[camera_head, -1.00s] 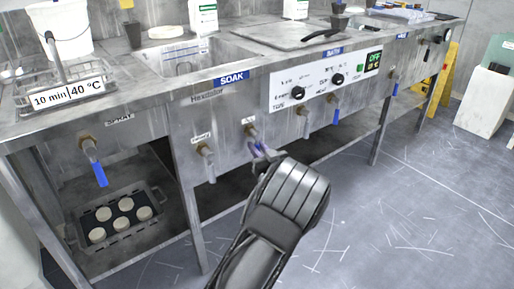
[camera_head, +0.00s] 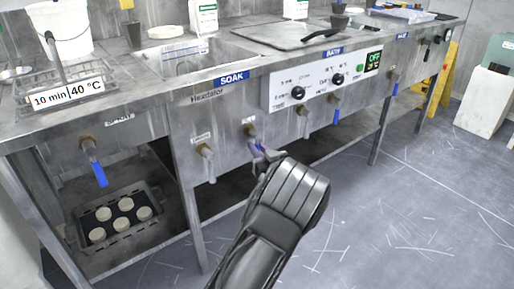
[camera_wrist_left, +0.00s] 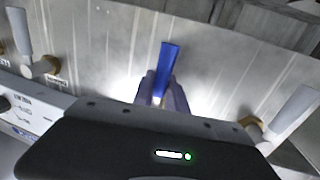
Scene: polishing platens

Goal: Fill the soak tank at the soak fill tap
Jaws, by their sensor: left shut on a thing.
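The soak tank (camera_head: 190,68) is an open steel basin set in the bench behind the blue SOAK label; I cannot make out its water level. Below it on the bench front is the soak fill tap (camera_head: 250,131), with a brass body and a blue lever. My left gripper (camera_head: 264,155) is shut on this lever. In the left wrist view the blue lever (camera_wrist_left: 169,57) sticks out past the fingers of the left gripper (camera_wrist_left: 163,98), which partly hide the tap. My right gripper is not in view.
A grey-handled tap (camera_head: 207,163) is just left of the fill tap, and a blue-handled spray tap (camera_head: 98,170) is farther left. A tray with several pale discs (camera_head: 103,236) lies on the lower shelf. A control panel (camera_head: 320,82) is to the right.

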